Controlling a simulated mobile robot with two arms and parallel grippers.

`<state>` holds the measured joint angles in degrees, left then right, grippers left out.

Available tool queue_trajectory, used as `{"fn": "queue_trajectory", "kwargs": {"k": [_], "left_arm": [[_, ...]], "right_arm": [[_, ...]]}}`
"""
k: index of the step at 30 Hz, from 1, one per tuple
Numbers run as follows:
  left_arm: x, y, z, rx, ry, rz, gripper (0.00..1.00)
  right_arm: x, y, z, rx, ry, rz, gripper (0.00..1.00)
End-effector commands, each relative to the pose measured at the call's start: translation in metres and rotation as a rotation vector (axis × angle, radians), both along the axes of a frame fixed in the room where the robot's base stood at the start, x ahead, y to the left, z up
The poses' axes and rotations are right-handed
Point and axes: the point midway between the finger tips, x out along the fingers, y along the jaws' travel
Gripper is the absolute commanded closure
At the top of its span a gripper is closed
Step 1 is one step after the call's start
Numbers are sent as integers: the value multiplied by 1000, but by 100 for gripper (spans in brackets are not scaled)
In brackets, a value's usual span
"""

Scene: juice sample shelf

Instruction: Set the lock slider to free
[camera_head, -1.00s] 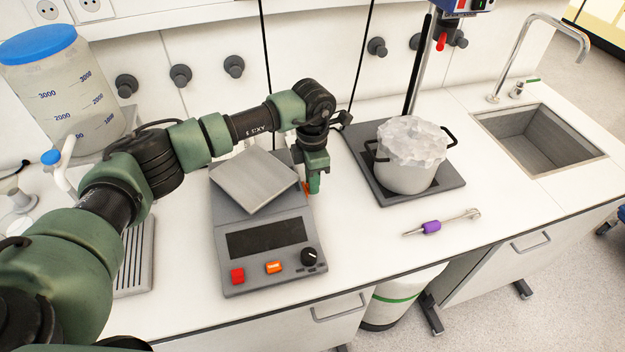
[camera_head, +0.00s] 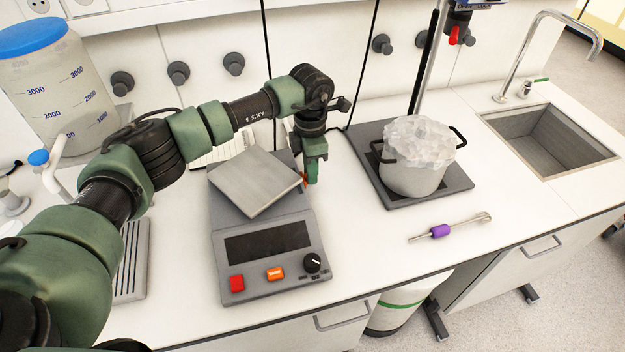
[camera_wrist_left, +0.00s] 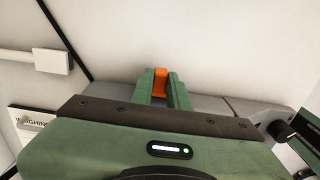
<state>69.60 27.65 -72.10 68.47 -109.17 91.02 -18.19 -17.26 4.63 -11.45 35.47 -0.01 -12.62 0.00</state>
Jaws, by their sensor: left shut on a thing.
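The scale (camera_head: 265,270) stands on the bench with a tilted-square metal plate (camera_head: 254,181) on top. A small orange tab (camera_head: 304,180), which looks like the lock slider, shows at the scale's right side, behind the control panel. My left gripper (camera_head: 312,180) reaches down beside that side. In the left wrist view its green fingers are shut on the orange tab (camera_wrist_left: 160,84), one on each side. Any lock or free marking is hidden or too small to read. My right gripper is not in view.
The scale's front has a red button (camera_head: 236,283), an orange button (camera_head: 275,273) and a black knob (camera_head: 312,262). To the right are a pot of ice (camera_head: 412,180) on a grey plate and a purple-handled tool (camera_head: 440,231). The bench between scale and pot is clear.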

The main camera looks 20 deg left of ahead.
Motion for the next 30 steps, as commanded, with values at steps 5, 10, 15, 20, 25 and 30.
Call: {"fn": "queue_trajectory", "kwargs": {"k": [5, 10, 15, 20, 25, 30], "left_arm": [[6, 4, 0, 5, -18, 4, 100], [6, 4, 1, 5, -18, 5, 65], [5, 3, 0, 5, -14, 4, 62], [4, 3, 1, 4, -13, 3, 62], [5, 3, 16, 2, -16, 3, 62], [6, 4, 46, 3, -16, 4, 62]], "right_arm": [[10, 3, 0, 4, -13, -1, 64], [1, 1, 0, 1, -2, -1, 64], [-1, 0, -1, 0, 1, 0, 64], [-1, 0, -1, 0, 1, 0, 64], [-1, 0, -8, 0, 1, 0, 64], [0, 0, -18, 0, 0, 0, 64]]}}
